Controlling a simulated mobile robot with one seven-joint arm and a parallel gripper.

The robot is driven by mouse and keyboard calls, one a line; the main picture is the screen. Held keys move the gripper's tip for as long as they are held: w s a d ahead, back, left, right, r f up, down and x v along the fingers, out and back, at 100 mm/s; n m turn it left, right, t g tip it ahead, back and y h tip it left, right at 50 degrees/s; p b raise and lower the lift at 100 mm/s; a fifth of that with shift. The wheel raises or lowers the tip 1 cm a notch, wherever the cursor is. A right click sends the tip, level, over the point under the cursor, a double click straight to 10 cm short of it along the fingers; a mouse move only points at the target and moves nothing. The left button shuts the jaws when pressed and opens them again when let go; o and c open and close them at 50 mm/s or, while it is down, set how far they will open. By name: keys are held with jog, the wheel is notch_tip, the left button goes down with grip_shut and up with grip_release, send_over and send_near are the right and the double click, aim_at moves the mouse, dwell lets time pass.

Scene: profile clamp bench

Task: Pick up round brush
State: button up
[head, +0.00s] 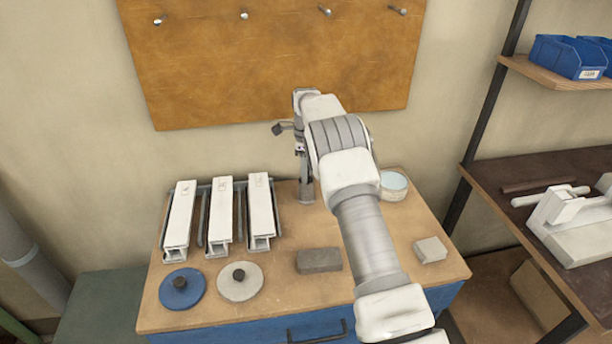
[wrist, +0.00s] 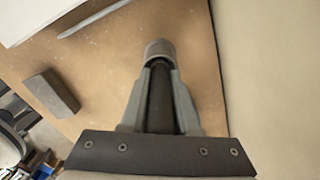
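The round brush (wrist: 160,49) shows in the wrist view as a grey-brown cylindrical end on a dark shaft. My gripper (wrist: 161,72) has its two grey fingers close on either side of that shaft, with no clear gap, so it looks shut on the brush. The cylindrical end sticks out past the fingertips. In the head view my gripper (head: 306,194) points down at the back middle of the bench. The brush cannot be made out clearly there, and I cannot tell whether it touches the bench top.
On the bench (head: 285,289) stand several white profile clamps (head: 220,208) at left, a blue disc (head: 182,288), a pale disc (head: 240,281), a grey-brown block (head: 319,260), a light block (head: 430,250) and a round container (head: 393,185). A pegboard (head: 270,60) hangs behind. Shelving stands right.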

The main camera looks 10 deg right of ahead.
grip_shut()
notch_tip(320, 180, up, 10)
jog(key=shift+r, duration=0.1)
dwell(0.4)
dwell(0.4)
